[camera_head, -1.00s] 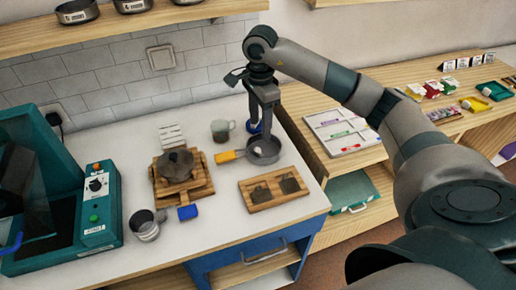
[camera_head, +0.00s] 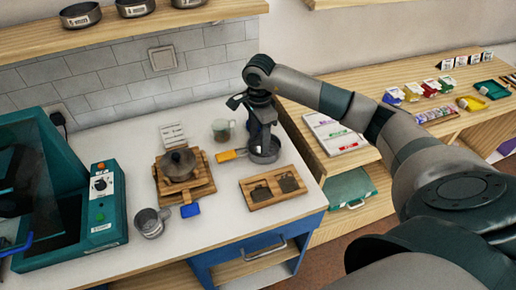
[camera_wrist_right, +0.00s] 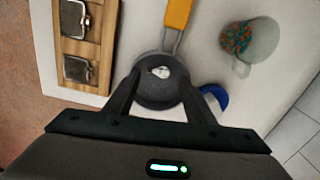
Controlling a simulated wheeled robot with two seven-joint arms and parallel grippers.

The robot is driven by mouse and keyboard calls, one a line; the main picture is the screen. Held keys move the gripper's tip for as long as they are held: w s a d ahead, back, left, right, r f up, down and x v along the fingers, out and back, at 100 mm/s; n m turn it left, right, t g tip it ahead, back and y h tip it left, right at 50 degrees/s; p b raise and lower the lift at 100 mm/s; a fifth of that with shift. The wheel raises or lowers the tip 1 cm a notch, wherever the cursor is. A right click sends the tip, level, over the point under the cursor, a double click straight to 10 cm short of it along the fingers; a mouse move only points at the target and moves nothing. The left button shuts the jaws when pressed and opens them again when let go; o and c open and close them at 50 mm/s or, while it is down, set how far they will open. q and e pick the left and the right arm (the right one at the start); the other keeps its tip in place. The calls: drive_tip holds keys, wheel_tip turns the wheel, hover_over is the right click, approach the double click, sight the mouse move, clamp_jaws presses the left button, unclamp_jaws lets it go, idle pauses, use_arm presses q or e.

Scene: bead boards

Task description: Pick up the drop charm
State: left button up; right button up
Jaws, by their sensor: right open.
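A small whitish piece, which looks like the drop charm (camera_wrist_right: 160,72), lies in a round dark grey pan (camera_wrist_right: 158,92) with an orange handle (camera_wrist_right: 178,14). In the head view the pan (camera_head: 266,158) stands on the white counter, its orange handle (camera_head: 231,154) pointing left. My right gripper (camera_wrist_right: 160,80) is open, its fingers pointing down over the pan on either side of the charm. I cannot tell how far the fingertips are above the pan floor. The head view shows the right gripper (camera_head: 263,146) over the pan, and the charm is not clear there. My left gripper is not in view.
A glass mug (camera_wrist_right: 250,42) with colourful beads stands near the pan. A blue curved thing (camera_wrist_right: 214,97) is close beside the pan. A wooden board with two metal plates (camera_head: 272,203) lies in front. A wooden stand (camera_head: 197,190) is to the left.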

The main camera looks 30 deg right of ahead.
sight(258, 149)
wheel_tip(258, 149, down, 3)
drive_tip(key=shift+a+r+p, duration=0.1)
drive_tip(key=shift+r+p, duration=0.05)
drive_tip(key=shift+p, duration=0.65)
drive_tip(key=shift+w+f, duration=0.1)
drive_tip(key=shift+f, duration=0.35)
drive_tip(key=c, duration=1.1)
drive_tip(key=shift+r, duration=0.15)
